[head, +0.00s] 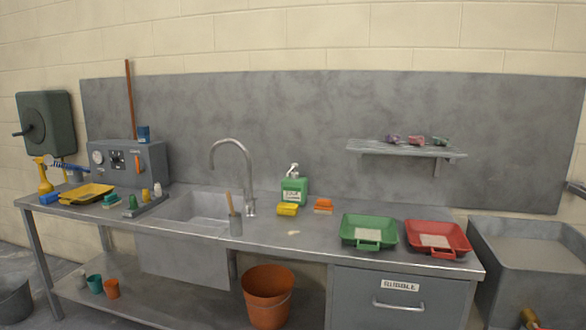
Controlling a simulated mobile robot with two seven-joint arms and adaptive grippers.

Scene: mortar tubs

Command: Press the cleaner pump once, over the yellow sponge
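The cleaner pump (294,188) is a green bottle with a white label and a pale pump head, upright at the back of the steel counter, right of the sink. The yellow sponge (288,209) lies on the counter just in front of the bottle's foot, slightly to the left. From this view I cannot tell whether the nozzle is above the sponge. Neither of my grippers shows in the head view.
An orange block (323,206) lies right of the bottle. Green (354,243) and red (452,250) trays stand farther right. The sink (200,210) with its tall tap (248,165) is to the left. A shelf (400,149) juts from the backsplash at right.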

